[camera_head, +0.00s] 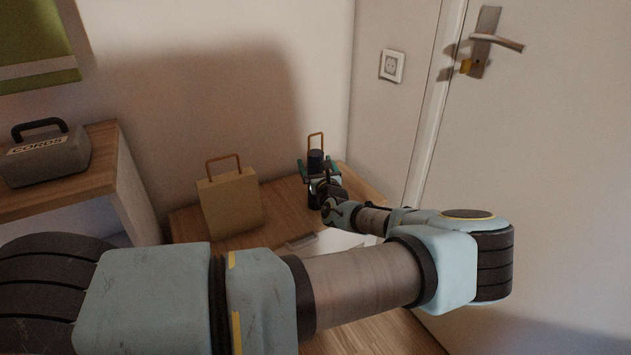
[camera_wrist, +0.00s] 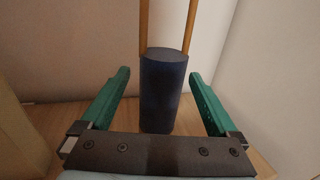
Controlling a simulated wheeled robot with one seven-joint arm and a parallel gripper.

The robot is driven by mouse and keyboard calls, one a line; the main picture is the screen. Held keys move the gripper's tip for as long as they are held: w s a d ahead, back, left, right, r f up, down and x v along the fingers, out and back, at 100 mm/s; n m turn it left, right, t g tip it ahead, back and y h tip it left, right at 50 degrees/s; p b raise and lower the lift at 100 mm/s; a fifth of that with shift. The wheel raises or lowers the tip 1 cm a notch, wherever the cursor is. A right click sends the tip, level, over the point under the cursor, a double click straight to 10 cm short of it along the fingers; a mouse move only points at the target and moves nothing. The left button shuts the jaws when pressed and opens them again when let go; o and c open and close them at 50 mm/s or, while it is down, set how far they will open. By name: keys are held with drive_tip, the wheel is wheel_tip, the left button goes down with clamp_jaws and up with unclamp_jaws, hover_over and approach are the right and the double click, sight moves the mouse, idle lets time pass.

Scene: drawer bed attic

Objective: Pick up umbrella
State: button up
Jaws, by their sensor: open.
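The dark navy, roughly cylindrical object that appears to be the umbrella (camera_wrist: 163,95) stands upright between the two green fingers of my gripper (camera_wrist: 160,95) in the wrist view. A gap shows on each side of it, so the fingers look apart from it. Two thin orange-brown uprights rise behind or from its top. In the head view the dark umbrella (camera_head: 316,160) is small, on the wooden surface near the wall corner, with an orange-brown loop above it. My gripper (camera_head: 319,172) is open around it there and hides its lower part.
A tan bag with a handle (camera_head: 231,203) stands on the wooden top (camera_head: 284,204) to the left. A grey box labelled CORDS (camera_head: 45,157) sits on a higher shelf at left. Walls close in behind my gripper. A white door (camera_head: 540,150) is at right.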

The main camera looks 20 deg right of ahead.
drive_tip(key=shift+w+d, duration=0.2)
drive_tip(key=shift+w, duration=0.7)
drive_tip(key=shift+w+d, duration=0.2)
drive_tip(key=shift+w, duration=0.7)
clamp_jaws()
